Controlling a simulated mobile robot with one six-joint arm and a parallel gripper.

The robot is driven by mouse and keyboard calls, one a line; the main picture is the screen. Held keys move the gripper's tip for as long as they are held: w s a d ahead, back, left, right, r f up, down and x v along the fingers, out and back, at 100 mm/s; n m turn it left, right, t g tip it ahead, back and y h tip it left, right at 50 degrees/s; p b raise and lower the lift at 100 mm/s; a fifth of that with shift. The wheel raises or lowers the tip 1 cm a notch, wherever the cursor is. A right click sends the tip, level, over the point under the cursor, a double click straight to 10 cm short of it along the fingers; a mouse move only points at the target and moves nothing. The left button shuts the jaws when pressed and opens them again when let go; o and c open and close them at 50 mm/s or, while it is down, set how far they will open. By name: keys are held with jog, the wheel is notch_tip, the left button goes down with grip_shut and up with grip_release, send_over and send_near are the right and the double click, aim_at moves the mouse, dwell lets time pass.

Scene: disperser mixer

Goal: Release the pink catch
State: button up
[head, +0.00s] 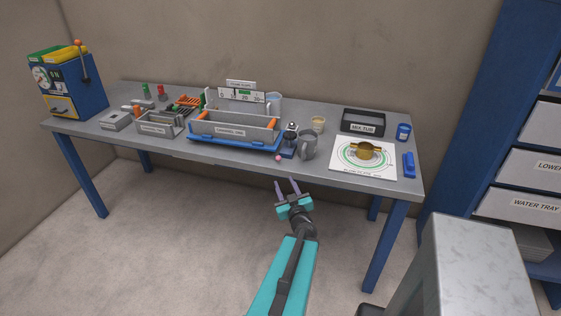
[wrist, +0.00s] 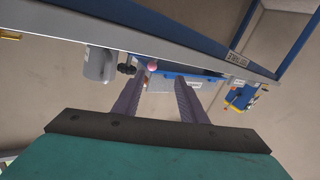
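The pink catch shows as a small pink knob (head: 278,158) at the front edge of the table, just in front of the blue tray. In the wrist view the pink knob (wrist: 152,66) lies just beyond my fingertips, nearer the left finger. My gripper (head: 286,183) is in front of the table edge, with its two fingers apart and nothing between them. It also shows in the wrist view (wrist: 160,84), fingers spread. The gripper does not touch the knob. How the catch is fixed is too small to tell.
A blue tray (head: 212,139) holding a grey channel box stands behind the knob. A grey mug (head: 308,147) stands to its right. Further right are a white mat (head: 343,168) with a brass pot, and a black mix tub (head: 363,122). Open floor lies before the table.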

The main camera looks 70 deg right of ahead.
aim_at(279, 160)
jog(key=shift+s+d+r, duration=0.15)
jog(key=shift+s+r, duration=0.65)
jog(key=shift+s, duration=0.15)
jog(key=shift+w, duration=0.1)
jog(key=shift+r+p+x, duration=0.15)
jog(key=shift+p+x, duration=0.45)
jog(key=shift+x, duration=2.75)
jog(key=shift+r+p+x, duration=0.1)
jog(key=shift+p+x, duration=0.45)
jog(key=shift+x, duration=2.8)
